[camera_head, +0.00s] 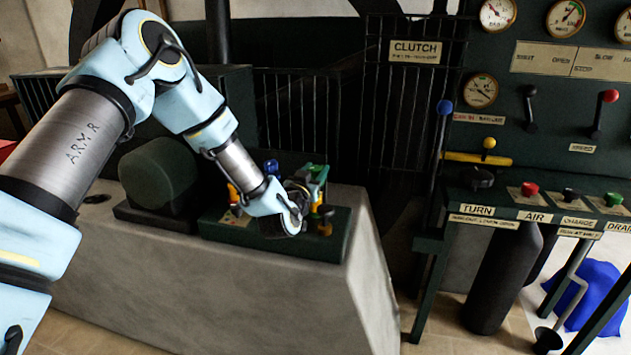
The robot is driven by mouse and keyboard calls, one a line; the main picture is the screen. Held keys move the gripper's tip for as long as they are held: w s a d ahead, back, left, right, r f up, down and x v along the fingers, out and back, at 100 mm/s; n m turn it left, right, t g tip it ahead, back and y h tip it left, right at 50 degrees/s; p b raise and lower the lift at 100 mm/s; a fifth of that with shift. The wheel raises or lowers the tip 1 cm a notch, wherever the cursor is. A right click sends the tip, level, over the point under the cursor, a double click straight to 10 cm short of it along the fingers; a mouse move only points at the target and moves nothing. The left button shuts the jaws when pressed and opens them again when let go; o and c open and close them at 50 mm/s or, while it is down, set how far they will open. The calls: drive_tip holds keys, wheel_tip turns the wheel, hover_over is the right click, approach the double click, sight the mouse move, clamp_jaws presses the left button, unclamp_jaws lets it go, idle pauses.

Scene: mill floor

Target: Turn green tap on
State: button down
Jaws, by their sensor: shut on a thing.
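The green tap (319,171) stands at the right end of a dark green tap panel (338,240), on top of a concrete block. My gripper (304,192) is at the green tap, reaching in from the upper left. It is shut on the tap, though my wrist hides most of the fingers and the lower part of the tap. The angle of the green handle is hard to read.
A dark rounded housing (160,180) sits left of the panel on the concrete block (250,300). A control console with levers, gauges and coloured knobs (529,189) stands at the right. A blue cloth-like heap (590,290) lies below it. Dark railings (310,110) stand behind.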

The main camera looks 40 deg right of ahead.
drive_tip(key=n+t+y+b, duration=0.2)
drive_tip(key=t+y, duration=0.1)
drive_tip(key=n+t+y+b, duration=0.2)
drive_tip(key=n+t, duration=0.1)
drive_tip(key=shift+s+d+f+n+t+y, duration=0.1)
drive_tip(key=shift+s+f+n+t+y, duration=0.05)
drive_tip(key=shift+n+t+y, duration=0.2)
drive_tip(key=shift+n+t+y+b, duration=0.65)
drive_tip(key=shift+n+y, duration=0.4)
drive_tip(key=shift+y, duration=0.5)
drive_tip(key=shift+n+t+y+b, duration=0.6)
drive_tip(key=shift+n+y, duration=0.4)
drive_tip(key=shift+y, duration=0.5)
drive_tip(key=shift+r+y, duration=0.2)
drive_tip(key=shift+y, duration=0.1)
drive_tip(key=shift+c, duration=1.9)
unclamp_jaws()
drive_tip(key=s+a+b, duration=0.2)
drive_tip(key=s, duration=0.8)
drive_tip(key=shift+s+a, duration=0.15)
